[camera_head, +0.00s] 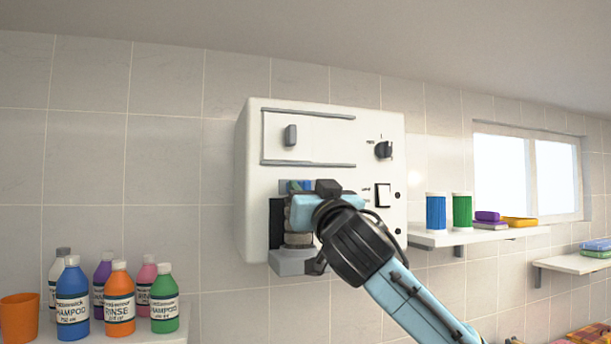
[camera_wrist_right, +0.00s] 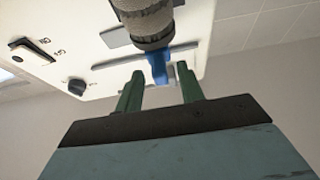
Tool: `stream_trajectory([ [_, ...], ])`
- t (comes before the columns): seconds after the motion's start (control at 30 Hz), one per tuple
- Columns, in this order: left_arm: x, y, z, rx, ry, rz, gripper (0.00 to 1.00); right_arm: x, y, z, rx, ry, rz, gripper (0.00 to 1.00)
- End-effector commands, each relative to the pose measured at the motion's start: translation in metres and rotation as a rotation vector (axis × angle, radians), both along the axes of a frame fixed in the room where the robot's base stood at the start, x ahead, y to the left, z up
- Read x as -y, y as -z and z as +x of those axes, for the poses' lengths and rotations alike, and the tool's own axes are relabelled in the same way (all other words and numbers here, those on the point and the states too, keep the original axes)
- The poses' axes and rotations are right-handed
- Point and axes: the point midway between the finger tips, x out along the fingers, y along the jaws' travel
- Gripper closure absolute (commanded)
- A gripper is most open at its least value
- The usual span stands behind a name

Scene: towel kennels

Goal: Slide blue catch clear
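The blue catch (camera_wrist_right: 158,67) sits at the end of a thick grey ribbed hose or sleeve (camera_wrist_right: 150,25) on the white wall box (camera_head: 330,128). In the right wrist view the green fingers of my right gripper (camera_wrist_right: 160,78) are apart, one on each side of the catch, with a visible gap to each. In the head view my right gripper (camera_head: 300,198) is in front of the lower left of the box and hides most of the catch and the ribbed part. My left gripper is not in view.
The box also carries a sliding panel with a grey handle (camera_head: 290,135), a black knob (camera_head: 383,149) and a switch (camera_head: 383,194). Several bottles (camera_head: 119,300) stand on a shelf at lower left. Another shelf (camera_head: 440,239) at right holds blue and green canisters.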

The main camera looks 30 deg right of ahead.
Motion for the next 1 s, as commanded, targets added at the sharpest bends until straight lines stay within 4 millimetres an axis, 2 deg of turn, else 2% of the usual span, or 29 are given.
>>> stream_trajectory([
  [0.2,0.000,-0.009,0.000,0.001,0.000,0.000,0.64,0.004,-0.008,0.018,-0.002,0.000,0.000,0.62],
  [0.53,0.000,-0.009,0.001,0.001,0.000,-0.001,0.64,0.004,-0.008,0.020,0.000,-0.001,0.000,0.62],
  [0.83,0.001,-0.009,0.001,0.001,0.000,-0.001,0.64,0.004,-0.008,0.020,0.000,-0.001,0.000,1.00],
  [1.0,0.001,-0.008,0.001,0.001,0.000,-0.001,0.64,0.006,-0.008,0.020,-0.001,0.001,0.001,1.00],
])
